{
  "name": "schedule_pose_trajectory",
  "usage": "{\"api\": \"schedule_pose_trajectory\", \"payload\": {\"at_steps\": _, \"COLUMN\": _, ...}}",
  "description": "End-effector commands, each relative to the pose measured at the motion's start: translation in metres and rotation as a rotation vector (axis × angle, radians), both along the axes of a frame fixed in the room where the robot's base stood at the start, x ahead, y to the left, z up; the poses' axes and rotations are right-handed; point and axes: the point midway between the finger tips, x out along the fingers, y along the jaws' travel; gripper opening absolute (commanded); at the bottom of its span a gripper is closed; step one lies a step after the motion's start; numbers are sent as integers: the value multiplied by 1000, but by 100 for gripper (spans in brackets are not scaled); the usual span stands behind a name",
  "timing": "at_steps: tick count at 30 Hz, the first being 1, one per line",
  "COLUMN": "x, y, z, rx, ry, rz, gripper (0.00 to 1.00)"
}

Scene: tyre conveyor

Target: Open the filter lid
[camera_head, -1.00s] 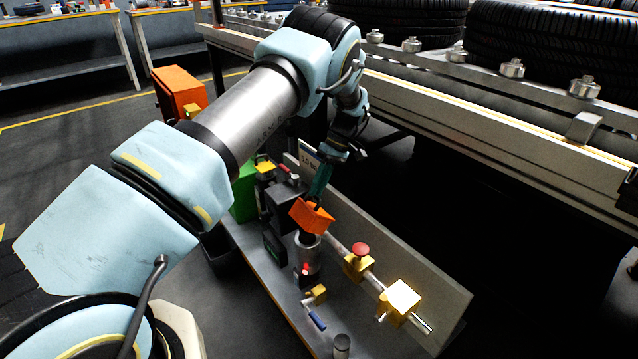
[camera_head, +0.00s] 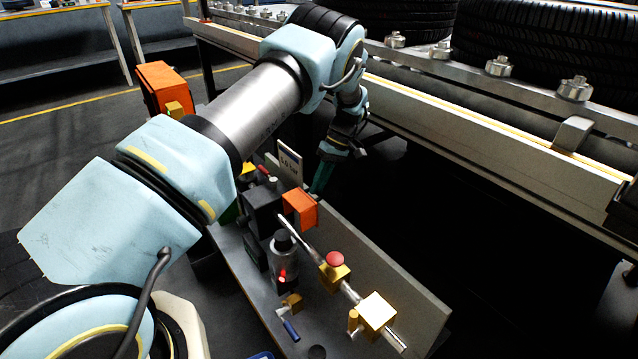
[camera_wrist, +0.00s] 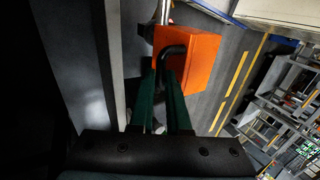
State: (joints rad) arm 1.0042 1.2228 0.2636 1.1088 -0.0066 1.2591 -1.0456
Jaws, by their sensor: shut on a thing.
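The orange filter lid (camera_head: 300,208) is tilted up and stands clear above and behind the filter body (camera_head: 284,262), whose black top is exposed. My gripper (camera_head: 319,188) has green fingers and is at the lid's far right side. In the wrist view the fingers of my gripper (camera_wrist: 165,78) are closed around the black curved handle (camera_wrist: 172,52) on the face of the orange lid (camera_wrist: 198,62). The handle is mostly hidden in the head view.
The filter stands on a grey bench with an upright back panel (camera_head: 400,290). Nearby are a red button (camera_head: 335,259), a yellow block (camera_head: 376,311) and a blue-handled valve (camera_head: 290,329). The tyre conveyor rail (camera_head: 480,125) runs behind. An orange box (camera_head: 163,86) stands at left.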

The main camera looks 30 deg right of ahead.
Motion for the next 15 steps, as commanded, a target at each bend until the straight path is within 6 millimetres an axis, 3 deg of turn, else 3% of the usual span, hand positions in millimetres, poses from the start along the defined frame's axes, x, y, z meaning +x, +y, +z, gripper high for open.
{"api": "schedule_pose_trajectory", "payload": {"at_steps": 14, "x": -3, "y": 5, "z": -7, "rx": 11, "ry": 10, "rz": 4, "gripper": 0}}
{"api": "schedule_pose_trajectory", "payload": {"at_steps": 15, "x": -3, "y": 5, "z": -7, "rx": 11, "ry": 10, "rz": 4, "gripper": 16}}
